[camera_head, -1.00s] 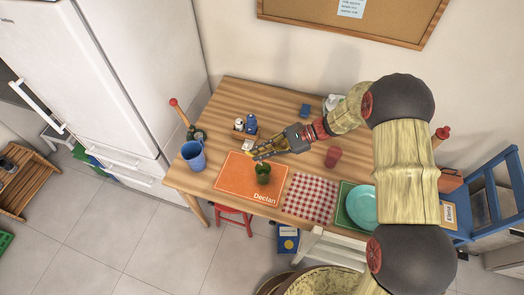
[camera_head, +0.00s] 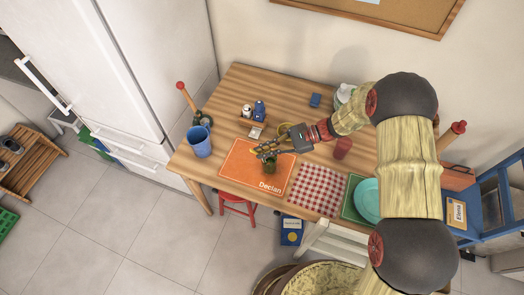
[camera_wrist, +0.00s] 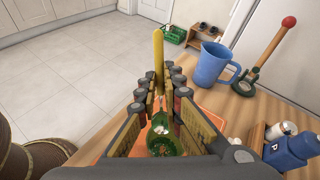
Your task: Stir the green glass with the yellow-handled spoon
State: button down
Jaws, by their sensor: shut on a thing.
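The yellow-handled spoon (camera_wrist: 158,48) is held in my gripper (camera_wrist: 160,82), its handle rising upright between the fingers in the wrist view. The green glass (camera_head: 270,165) stands on the orange placemat (camera_head: 240,165). My gripper (camera_head: 267,151) is directly over the glass in the head view and hides its upper part. In the wrist view the green glass (camera_wrist: 165,140) shows below, between the fingers. The spoon's lower end is hard to make out, so I cannot tell how deep it sits in the glass.
A blue mug (camera_head: 199,143) stands left of the placemat, with a red-knobbed stick (camera_head: 186,96) behind it. Small shakers (camera_head: 253,111) stand behind the placemat. A red cup (camera_head: 342,148) is to the right. A checked cloth (camera_head: 317,190) and teal plate (camera_head: 366,199) lie along the front.

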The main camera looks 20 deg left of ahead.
notch_tip(320, 180, down, 7)
jog(key=w+d+b, duration=0.1)
jog(key=w+b, duration=0.1)
jog(key=b, duration=0.2)
jog(key=shift+w+d, duration=0.2)
jog(key=shift+d, duration=0.1)
jog(key=shift+r, duration=0.1)
jog(key=shift+a, duration=0.1)
dwell(0.4)
